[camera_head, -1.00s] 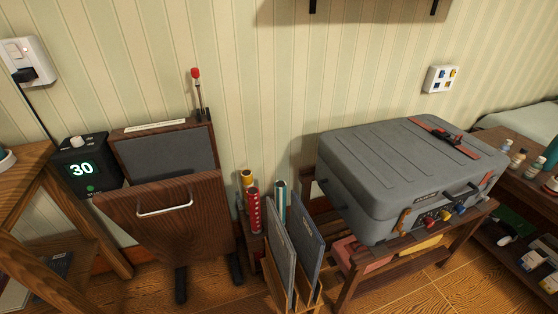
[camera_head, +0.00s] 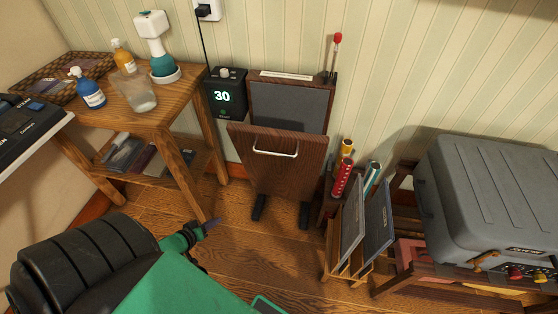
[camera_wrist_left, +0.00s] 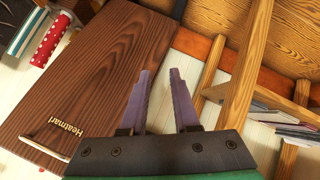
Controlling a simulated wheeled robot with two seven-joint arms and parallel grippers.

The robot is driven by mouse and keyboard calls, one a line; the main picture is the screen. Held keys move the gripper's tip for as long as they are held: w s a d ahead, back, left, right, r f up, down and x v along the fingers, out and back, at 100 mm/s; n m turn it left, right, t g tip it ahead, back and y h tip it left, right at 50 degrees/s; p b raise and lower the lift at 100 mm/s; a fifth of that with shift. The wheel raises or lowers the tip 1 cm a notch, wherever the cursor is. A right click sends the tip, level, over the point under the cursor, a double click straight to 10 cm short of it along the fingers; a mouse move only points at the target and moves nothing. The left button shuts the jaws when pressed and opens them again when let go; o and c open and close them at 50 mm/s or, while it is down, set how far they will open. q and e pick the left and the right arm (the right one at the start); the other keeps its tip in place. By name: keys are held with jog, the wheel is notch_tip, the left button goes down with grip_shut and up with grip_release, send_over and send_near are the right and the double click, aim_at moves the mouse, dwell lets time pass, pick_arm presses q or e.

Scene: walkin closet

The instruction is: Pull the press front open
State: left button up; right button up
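The press stands against the wall in the head view. Its dark wooden front (camera_head: 276,163) leans forward at the top, away from the grey padded back (camera_head: 290,106), with a gap between them. A pale metal handle (camera_head: 275,151) sits near the front's top edge. In the left wrist view the front (camera_wrist_left: 95,75) shows lettering, and its handle (camera_wrist_left: 42,147) is at lower left. My left gripper (camera_head: 212,225) is low, left of and nearer than the press, apart from the handle. In the wrist view its fingers (camera_wrist_left: 160,75) are apart with nothing between them. My right gripper is out of view.
A wooden side table (camera_head: 150,118) with bottles stands left of the press. A timer box (camera_head: 227,95) reading 30 is beside the press. A board rack (camera_head: 345,265) and a grey suitcase (camera_head: 490,200) on a stand are at right. Floor before the press is open.

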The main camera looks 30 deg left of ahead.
pick_arm(q)
jog(key=w+a+r+n+t+h+b, duration=0.1)
jog(key=w+r+n+t+h+b, duration=0.15)
jog(key=w+r, duration=0.35)
jog(key=n+t+h+b, duration=0.2)
jog(key=t+h+b, duration=0.2)
jog(key=h, duration=0.3)
send_near(275, 154)
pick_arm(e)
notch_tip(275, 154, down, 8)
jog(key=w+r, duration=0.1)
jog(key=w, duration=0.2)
pick_arm(q)
jog(key=shift+y, duration=0.35)
jog(key=b+x, duration=0.2)
jog(key=x, duration=0.8)
jog(key=shift+w+f+b, duration=0.1)
jog(key=shift+w+b, duration=0.1)
jog(key=shift+b, duration=0.15)
grip_shut()
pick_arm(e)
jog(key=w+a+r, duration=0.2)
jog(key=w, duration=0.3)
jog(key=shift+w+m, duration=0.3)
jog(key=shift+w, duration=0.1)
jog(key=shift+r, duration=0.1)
